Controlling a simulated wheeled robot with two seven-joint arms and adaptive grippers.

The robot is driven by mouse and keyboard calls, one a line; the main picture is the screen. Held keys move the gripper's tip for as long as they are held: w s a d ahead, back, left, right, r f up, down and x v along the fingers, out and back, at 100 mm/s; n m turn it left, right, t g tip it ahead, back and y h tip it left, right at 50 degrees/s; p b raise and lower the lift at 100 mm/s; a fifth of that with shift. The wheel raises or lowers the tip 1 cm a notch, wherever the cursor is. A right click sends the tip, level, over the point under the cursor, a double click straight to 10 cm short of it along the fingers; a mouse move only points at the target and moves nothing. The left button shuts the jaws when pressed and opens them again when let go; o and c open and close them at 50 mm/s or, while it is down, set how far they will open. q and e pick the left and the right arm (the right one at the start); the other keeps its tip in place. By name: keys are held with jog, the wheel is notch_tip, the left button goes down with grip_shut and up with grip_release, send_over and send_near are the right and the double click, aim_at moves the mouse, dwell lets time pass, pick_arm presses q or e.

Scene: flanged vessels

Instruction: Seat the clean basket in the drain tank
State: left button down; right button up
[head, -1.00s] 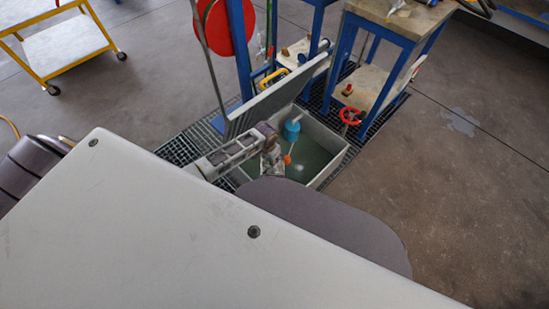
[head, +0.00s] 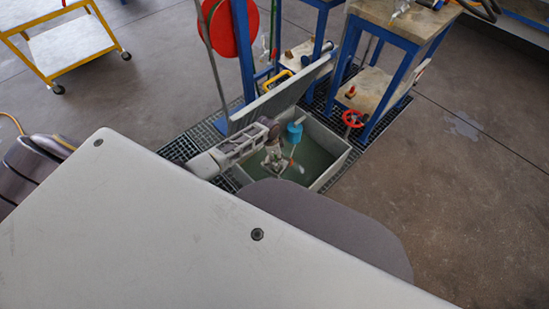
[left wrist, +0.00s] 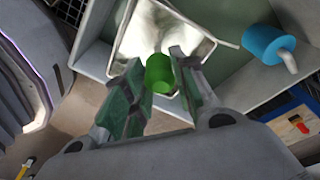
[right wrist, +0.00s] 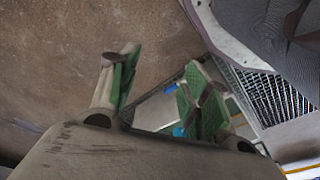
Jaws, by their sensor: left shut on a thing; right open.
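The drain tank (head: 341,161) is a grey open box sunk in the floor grating, with greenish liquid inside. My left gripper (head: 273,168) reaches into it from the left. In the left wrist view its fingers (left wrist: 160,80) are shut on a green cylindrical grip, and the shiny metal basket (left wrist: 135,38) shows just beyond it, inside the tank walls. Whether the basket touches the tank floor cannot be told. In the head view the basket is small and mostly hidden by the gripper. My right gripper (right wrist: 155,90) is open and empty, apart from the tank.
A blue float (head: 294,131) on a rod stands in the tank beside my left gripper; it also shows in the left wrist view (left wrist: 268,44). A raised grey lid (head: 285,93) stands behind the tank. A red valve wheel (head: 353,119) and blue-legged bench (head: 385,68) stand at right.

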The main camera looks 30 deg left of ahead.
aim_at(276, 167)
pick_arm(q)
jog(key=shift+w+m, duration=0.2)
jog(key=shift+m, duration=0.5)
jog(key=shift+f+b, duration=0.55)
jog(key=shift+f, duration=0.05)
jog(key=shift+f+b, duration=0.8)
jog(key=shift+f, duration=0.15)
notch_tip(276, 167, down, 3)
jog(key=b, duration=0.2)
jog(key=shift+b, duration=0.35)
jog(key=shift+f+b, duration=1.1)
jog(key=shift+f, duration=0.15)
pick_arm(e)
jog(key=shift+w+a+r+t+y, duration=0.5)
jog(key=shift+a+r+t, duration=0.5)
jog(key=shift+r, duration=4.25)
pick_arm(q)
notch_tip(276, 167, down, 2)
jog(key=shift+f+b, duration=0.2)
jog(key=shift+b, duration=0.85)
jog(key=shift+f+b, duration=1.35)
jog(key=shift+f, duration=0.15)
pick_arm(e)
jog(key=w+a+f+t+y, duration=0.1)
jog(key=a+f, duration=0.2)
jog(key=f, duration=0.7)
jog(key=shift+w+f+t+y, duration=0.25)
jog(key=shift+t+y, duration=0.05)
jog(key=shift+t, duration=0.1)
